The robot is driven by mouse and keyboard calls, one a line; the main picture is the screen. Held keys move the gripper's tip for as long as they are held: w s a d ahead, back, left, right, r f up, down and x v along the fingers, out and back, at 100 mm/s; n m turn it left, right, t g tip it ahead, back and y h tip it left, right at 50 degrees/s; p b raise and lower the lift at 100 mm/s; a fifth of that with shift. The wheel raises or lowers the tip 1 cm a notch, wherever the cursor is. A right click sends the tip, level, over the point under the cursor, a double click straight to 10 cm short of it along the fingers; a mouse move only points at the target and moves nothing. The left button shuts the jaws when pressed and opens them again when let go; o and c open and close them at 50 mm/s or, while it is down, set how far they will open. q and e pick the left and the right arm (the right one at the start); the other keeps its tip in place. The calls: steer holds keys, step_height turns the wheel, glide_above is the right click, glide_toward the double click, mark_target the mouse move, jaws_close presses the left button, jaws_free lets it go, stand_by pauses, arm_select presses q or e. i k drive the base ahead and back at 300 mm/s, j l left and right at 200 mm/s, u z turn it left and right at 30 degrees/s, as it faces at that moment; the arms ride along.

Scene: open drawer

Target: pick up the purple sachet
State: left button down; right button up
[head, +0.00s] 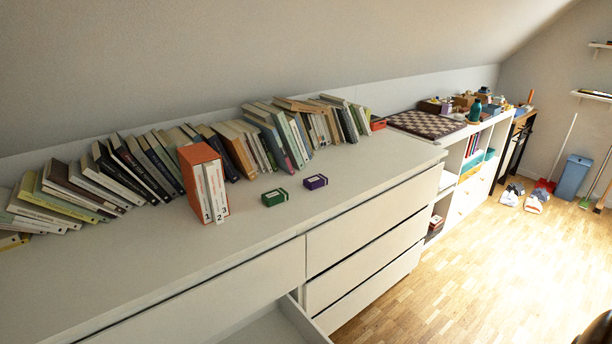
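The purple sachet (315,182) is a small, flat, box-like packet with a pale label. It lies on the white dresser top (340,205), near the front edge and in front of the row of books. A similar green packet (274,198) lies just to its left, with a small gap between them. Neither of my grippers is in the head view.
An orange slipcase with white volumes (203,182) stands left of the packets. Leaning books (150,165) line the back of the dresser. A drawer (275,327) is open below the top. A chessboard (427,123) lies on the shelf unit beyond.

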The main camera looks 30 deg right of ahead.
mark_target(314, 182)
steer(key=z, duration=1.15)
